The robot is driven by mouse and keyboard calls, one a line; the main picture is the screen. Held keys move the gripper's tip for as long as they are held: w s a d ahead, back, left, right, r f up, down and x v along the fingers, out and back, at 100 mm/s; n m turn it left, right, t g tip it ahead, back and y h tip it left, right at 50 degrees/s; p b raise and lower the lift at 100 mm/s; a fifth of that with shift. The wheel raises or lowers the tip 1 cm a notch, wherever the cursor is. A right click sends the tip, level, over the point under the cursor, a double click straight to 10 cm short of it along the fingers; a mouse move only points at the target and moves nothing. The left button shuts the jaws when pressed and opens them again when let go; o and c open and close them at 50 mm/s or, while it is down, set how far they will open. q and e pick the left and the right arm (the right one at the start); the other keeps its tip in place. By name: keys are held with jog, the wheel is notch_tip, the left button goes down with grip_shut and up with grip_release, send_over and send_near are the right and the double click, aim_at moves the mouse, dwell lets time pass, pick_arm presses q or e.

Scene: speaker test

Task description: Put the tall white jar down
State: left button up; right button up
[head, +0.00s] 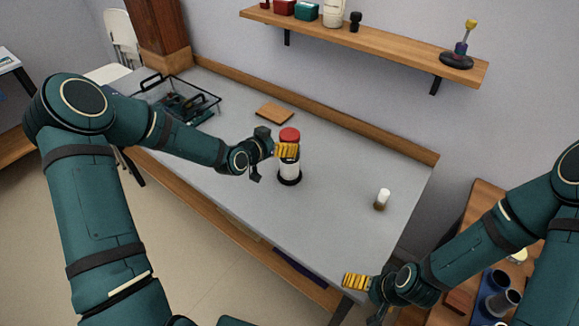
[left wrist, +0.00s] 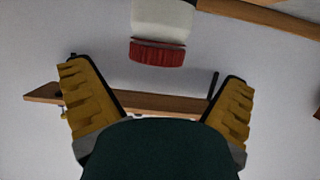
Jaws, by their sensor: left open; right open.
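The tall white jar (head: 290,168), with a red lid and a dark band at its foot, stands upright on the grey table (head: 235,185). My left gripper (head: 272,160) is open beside the jar's upper part, and one yellow finger pad overlaps the jar in the head view. In the left wrist view the jar (left wrist: 160,20) appears lid-down, beyond and between the spread fingertips (left wrist: 158,88); I see no grip on it. My right gripper (head: 364,296) is open and empty off the table's front right corner.
A small white-capped brown bottle (head: 382,200) stands on the table to the right. A brown block (head: 274,113) and a black wire basket (head: 182,103) lie behind and left. A wall shelf (head: 385,45) runs above. The table between jar and bottle is clear.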

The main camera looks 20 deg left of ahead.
aim_at(289, 134)
pick_arm(q)
jog(key=x, duration=0.5)
jog(key=shift+d+r, duration=0.15)
jog(key=shift+d, duration=0.05)
jog(key=c, duration=1.4)
jog(key=shift+r, duration=0.15)
